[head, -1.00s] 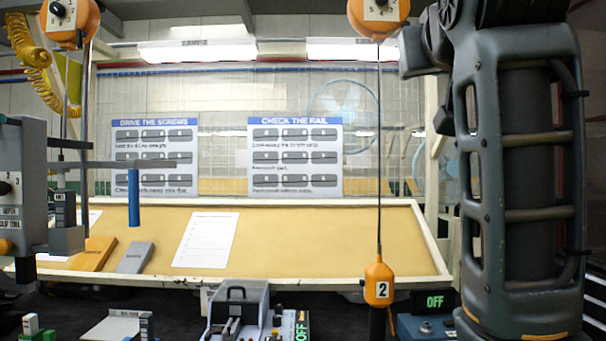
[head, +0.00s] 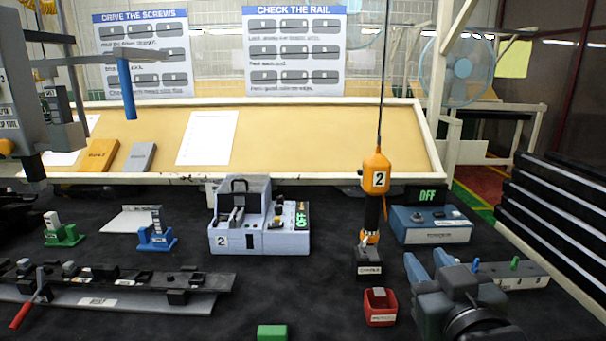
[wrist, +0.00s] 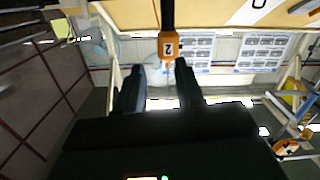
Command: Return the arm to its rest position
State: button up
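My gripper (head: 427,262) is at the lower right of the head view, over the front right of the dark bench, with its fingers pointing away from me. In the wrist view its two dark fingers (wrist: 160,68) stand apart with nothing held between them. An orange hanging tool marked 2 (head: 376,174) hangs on a cable left of and beyond my gripper. It also shows upside down past the fingertips in the wrist view (wrist: 169,46). Most of my arm is out of the head view.
A grey station marked 2 (head: 240,230) stands mid-bench. Black shelving (head: 560,210) is at far right.

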jog(key=s+d+f+g, duration=0.1)
jog(key=s+f, duration=0.6)
jog(key=s, duration=0.3)
jog(key=s+d+f, duration=0.1)
jog(key=s+f, duration=0.6)
jog(key=s, duration=0.3)
jog(key=s+d+r+m+g, duration=0.1)
jog(key=s, duration=1.9)
jog(key=shift+s+d+r+m, duration=0.15)
jog(key=shift+s+r+m, duration=0.15)
jog(key=shift+s, duration=0.05)
